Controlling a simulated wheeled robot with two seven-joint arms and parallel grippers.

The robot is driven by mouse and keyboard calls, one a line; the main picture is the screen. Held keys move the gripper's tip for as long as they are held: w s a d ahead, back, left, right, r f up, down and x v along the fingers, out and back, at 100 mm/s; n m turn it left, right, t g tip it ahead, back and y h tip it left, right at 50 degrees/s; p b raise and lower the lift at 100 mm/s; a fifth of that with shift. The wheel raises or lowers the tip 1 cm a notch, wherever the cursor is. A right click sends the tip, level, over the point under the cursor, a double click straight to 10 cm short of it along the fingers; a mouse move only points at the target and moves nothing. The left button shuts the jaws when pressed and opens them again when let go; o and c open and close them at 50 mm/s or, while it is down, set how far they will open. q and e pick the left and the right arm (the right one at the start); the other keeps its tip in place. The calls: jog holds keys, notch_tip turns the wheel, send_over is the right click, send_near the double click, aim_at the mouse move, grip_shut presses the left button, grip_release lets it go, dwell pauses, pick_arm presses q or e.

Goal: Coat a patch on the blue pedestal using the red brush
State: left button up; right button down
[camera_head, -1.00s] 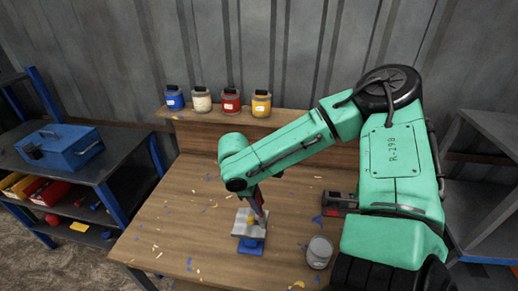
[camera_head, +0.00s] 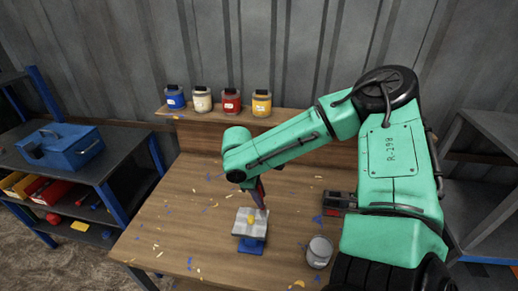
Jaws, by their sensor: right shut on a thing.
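The blue pedestal (camera_head: 251,246) stands on the wooden workbench near its front. A pale grey block (camera_head: 242,226) sits on top of it, with a small yellow spot (camera_head: 251,219) on its upper face. My right arm reaches in from the right, and its gripper (camera_head: 260,197) points down just behind and to the right of the block. It is shut on the red brush (camera_head: 258,188), which is small and partly hidden by the arm. I cannot tell whether the brush tip touches the block. My left gripper is out of view.
A grey can (camera_head: 319,253) stands to the right of the pedestal, with a dark red-and-black object (camera_head: 335,203) behind it. Blue, white, red and yellow paint jars (camera_head: 231,101) line the back shelf. A blue toolbox (camera_head: 62,150) sits on the left rack. The bench's left side holds only scraps.

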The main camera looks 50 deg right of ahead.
aim_at(260, 187)
jog(key=shift+w+d, duration=0.25)
jog(key=shift+d, duration=0.05)
notch_tip(260, 187, up, 3)
jog(key=p, duration=0.2)
jog(key=shift+p, duration=0.35)
notch_tip(260, 187, up, 2)
jog(key=shift+r, duration=0.1)
dwell(0.8)
